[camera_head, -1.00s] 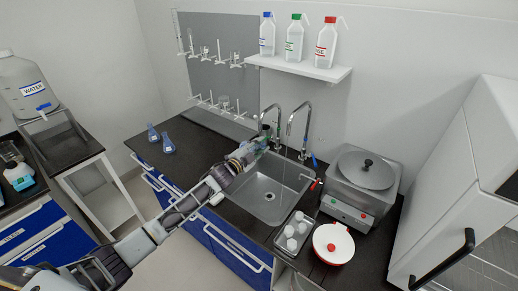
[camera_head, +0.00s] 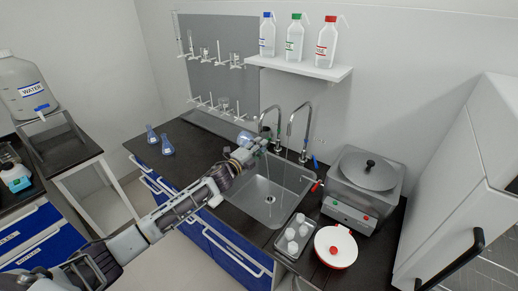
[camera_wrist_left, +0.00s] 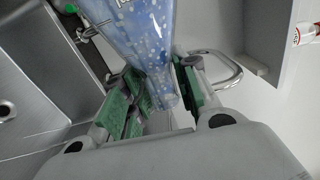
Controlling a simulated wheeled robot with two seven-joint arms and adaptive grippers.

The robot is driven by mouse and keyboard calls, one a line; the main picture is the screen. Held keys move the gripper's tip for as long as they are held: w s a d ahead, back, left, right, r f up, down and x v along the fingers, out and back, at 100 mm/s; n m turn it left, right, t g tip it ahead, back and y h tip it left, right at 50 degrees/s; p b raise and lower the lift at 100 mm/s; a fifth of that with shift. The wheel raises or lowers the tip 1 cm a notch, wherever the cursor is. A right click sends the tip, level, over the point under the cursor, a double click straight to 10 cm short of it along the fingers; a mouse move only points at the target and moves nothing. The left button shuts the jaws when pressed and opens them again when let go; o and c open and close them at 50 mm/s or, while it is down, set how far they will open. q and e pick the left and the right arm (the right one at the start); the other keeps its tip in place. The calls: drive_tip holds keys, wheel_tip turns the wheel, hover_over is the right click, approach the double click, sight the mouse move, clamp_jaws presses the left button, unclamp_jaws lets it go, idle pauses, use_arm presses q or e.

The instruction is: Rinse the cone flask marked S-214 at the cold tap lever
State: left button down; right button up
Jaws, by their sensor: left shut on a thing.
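My left gripper (camera_head: 248,148) is shut on the neck of a cone flask (camera_head: 243,138), at the back left edge of the sink (camera_head: 262,205). In the left wrist view the flask (camera_wrist_left: 145,40) is clear with blue, bubbly-looking contents; its neck lies between the green finger pads and its wide body points away. Only a fragment of its marking shows, so I cannot read it. Two gooseneck taps, left (camera_head: 262,115) and right (camera_head: 291,125), stand behind the sink. A blue lever (camera_head: 315,162) and a red lever (camera_head: 317,183) sit at right. My right gripper is out of view.
Two blue-tinted flasks (camera_head: 152,135) (camera_head: 167,146) stand on the counter at left. A tray of white pieces (camera_head: 292,238), a red-rimmed white pot (camera_head: 335,246) and a steel bath (camera_head: 365,185) are at right. Wash bottles (camera_head: 295,38) stand on the shelf above.

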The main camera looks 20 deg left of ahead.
use_arm(q)
drive_tip(key=m, duration=0.4)
drive_tip(key=shift+r, duration=0.1)
drive_tip(key=shift+m, duration=2)
drive_tip(key=shift+n, duration=0.4)
drive_tip(key=n+p, duration=0.1)
drive_tip(key=n, duration=0.3)
drive_tip(key=shift+n, duration=0.3)
